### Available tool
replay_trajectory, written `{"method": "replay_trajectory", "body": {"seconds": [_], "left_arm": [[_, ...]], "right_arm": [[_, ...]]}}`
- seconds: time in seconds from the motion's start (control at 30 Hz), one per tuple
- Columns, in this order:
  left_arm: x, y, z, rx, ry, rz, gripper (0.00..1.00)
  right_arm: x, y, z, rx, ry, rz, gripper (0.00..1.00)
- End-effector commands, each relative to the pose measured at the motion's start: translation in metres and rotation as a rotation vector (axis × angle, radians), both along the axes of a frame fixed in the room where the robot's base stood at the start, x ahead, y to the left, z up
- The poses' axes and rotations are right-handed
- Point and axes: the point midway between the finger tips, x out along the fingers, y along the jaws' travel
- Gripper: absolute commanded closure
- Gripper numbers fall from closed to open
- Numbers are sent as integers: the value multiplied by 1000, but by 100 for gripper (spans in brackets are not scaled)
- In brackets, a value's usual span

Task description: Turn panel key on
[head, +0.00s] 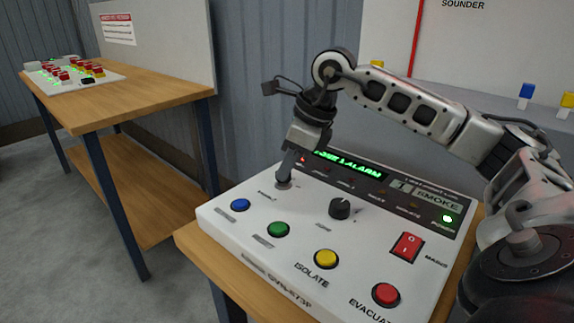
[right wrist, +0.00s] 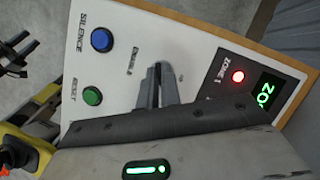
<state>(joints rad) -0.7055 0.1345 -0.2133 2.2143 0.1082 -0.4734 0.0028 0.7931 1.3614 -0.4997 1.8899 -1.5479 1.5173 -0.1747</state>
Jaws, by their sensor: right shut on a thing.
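The white alarm panel (head: 235,212) sits on a wooden bench in the head view, and part of it shows in the right wrist view (right wrist: 125,50). My right gripper (head: 284,178) points down at the panel's back left, above the blue button. It is shut on the panel key, at a small round switch there. The fingers hide most of the key, so I cannot tell which way it is turned. In the right wrist view the closed fingers (right wrist: 157,72) meet the panel between the buttons and the red lamp.
Blue (head: 240,205), green (head: 278,229), yellow (head: 326,259) and red (head: 386,294) buttons line the panel's front. A black knob (head: 340,208) and a red rocker switch (head: 407,247) sit behind them. The green display (head: 350,164) reads an alarm. Another bench (head: 150,95) stands left.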

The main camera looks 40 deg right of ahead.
Motion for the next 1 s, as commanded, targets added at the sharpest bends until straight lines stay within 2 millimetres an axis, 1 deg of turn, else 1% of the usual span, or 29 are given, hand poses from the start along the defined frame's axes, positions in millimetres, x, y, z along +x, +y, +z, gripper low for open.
{"method": "replay_trajectory", "body": {"seconds": [0.2, 0.57, 0.6, 0.63, 0.67, 0.9, 1.0], "left_arm": [[0, 0, 1, -1, -2, -1, 53], [1, -1, 1, -1, -4, 0, 53], [1, -1, 1, -1, -4, -1, 53], [1, -1, 1, -1, -4, -1, 53], [1, -1, 1, -1, -4, -1, 53], [1, -1, 0, -1, -3, 0, 53], [1, 0, 0, -1, -1, -1, 53]], "right_arm": [[0, 0, 1, -1, 0, -30, 100], [0, 0, 1, -1, -1, -32, 100], [0, 0, 1, -1, -1, -32, 83], [0, 0, 1, -1, -1, -32, 75], [0, 0, 1, -1, -1, -32, 73], [0, 0, 1, -1, -1, -31, 73], [-1, -1, 4, -1, -1, -31, 73]]}}
